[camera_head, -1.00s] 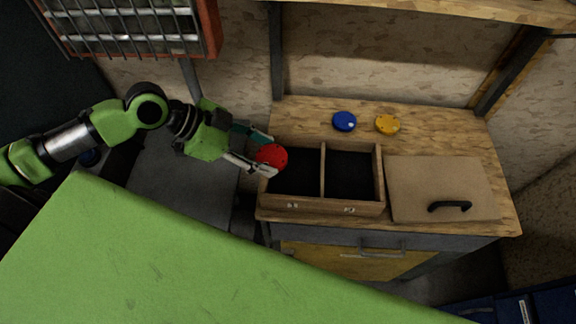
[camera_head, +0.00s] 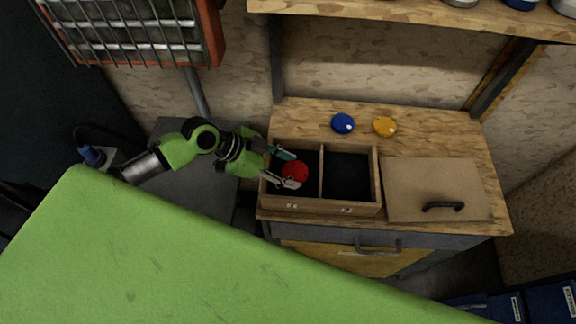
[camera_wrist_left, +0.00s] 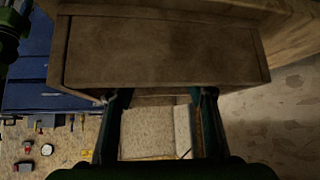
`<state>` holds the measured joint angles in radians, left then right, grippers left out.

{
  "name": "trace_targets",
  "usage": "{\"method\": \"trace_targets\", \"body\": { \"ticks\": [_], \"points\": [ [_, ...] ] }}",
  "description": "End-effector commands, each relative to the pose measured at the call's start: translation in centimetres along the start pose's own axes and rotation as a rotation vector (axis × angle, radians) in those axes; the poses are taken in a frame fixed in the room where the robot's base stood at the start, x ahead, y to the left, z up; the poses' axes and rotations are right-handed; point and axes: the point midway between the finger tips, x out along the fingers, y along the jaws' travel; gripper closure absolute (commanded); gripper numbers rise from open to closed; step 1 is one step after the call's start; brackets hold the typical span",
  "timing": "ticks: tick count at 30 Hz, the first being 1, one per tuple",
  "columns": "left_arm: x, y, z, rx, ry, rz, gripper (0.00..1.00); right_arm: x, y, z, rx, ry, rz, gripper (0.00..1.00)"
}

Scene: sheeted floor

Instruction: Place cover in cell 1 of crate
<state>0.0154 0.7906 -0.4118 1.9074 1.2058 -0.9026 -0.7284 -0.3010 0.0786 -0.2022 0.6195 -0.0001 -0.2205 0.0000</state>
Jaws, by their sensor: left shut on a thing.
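The red round cover (camera_head: 296,171) is held by my left gripper (camera_head: 291,173), whose fingers are shut on it from two sides. They are over the left cell of the wooden crate (camera_head: 320,208), towards its divider. The height of the cover above the cell floor is hard to judge. The crate has two dark cells; the right cell (camera_head: 347,180) looks empty. The small labels on its front are too small to read. In the left wrist view the two dark fingers (camera_wrist_left: 155,120) show, but I cannot make out the cover there. My right gripper is not in view.
A blue disc (camera_head: 343,123) and a yellow disc (camera_head: 385,126) lie on the wooden bench top behind the crate. A brown board with a black handle (camera_head: 443,206) lies to the crate's right. A shelf (camera_head: 420,12) runs above. A large green surface (camera_head: 180,250) fills the front.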

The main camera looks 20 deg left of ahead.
Motion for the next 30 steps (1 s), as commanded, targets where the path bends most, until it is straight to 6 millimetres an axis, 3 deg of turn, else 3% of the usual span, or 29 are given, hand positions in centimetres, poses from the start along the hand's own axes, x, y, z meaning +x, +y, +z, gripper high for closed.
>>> {"method": "trace_targets", "body": {
  "ticks": [7, 8, 9, 23, 30],
  "points": [
    [0.3, 0.0, 0.2, 0.0, 0.002, -0.001, 0.79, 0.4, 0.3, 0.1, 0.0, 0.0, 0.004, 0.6],
    [0.2, 0.0, 0.2, -0.001, 0.0, 0.0, 0.46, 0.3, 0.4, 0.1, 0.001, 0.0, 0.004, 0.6],
    [0.2, 0.0, 0.2, -0.001, 0.0, 0.0, 0.36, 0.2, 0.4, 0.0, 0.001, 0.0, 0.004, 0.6],
    [-0.3, 0.0, 0.1, -0.001, -0.001, -0.001, 0.34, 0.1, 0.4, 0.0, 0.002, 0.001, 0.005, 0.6],
    [-4.0, -0.1, 0.4, 0.002, -0.006, -0.002, 0.34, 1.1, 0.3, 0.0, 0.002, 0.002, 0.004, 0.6]
  ]
}}
